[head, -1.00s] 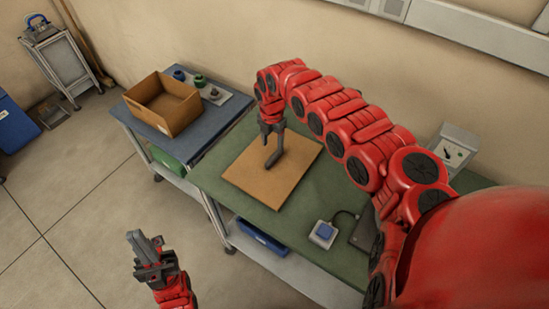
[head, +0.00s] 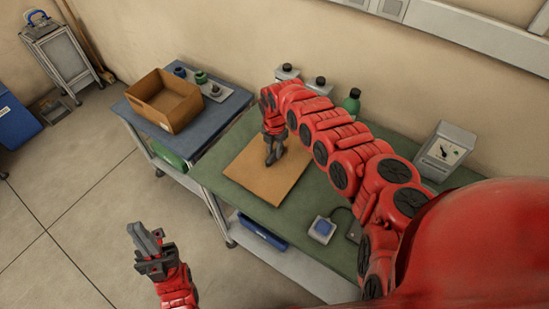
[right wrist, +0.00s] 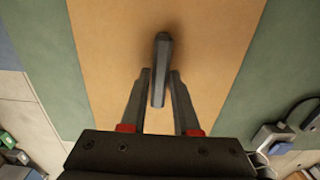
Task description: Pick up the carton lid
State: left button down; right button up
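The carton lid (head: 252,180) is a flat brown cardboard panel lying on the green table; it fills the middle of the right wrist view (right wrist: 100,50). A dark grey bar-shaped handle (right wrist: 160,65) stands out near its middle. My right gripper (head: 272,152) is down over the lid. In the right wrist view its two fingers (right wrist: 160,82) are apart, one on each side of the handle's near end, with narrow gaps showing. Whether they touch the lid is not clear. My left gripper (head: 147,240) is empty over the floor, its fingers apart.
An open cardboard carton (head: 163,100) stands on the blue table (head: 208,128) at left, beside a grey tray of small parts. Bottles (head: 352,101), a gauge box (head: 445,152) and a blue-button box (head: 322,229) are on the green table (head: 330,190).

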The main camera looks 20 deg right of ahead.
grip_shut()
jog(key=shift+r, duration=0.1)
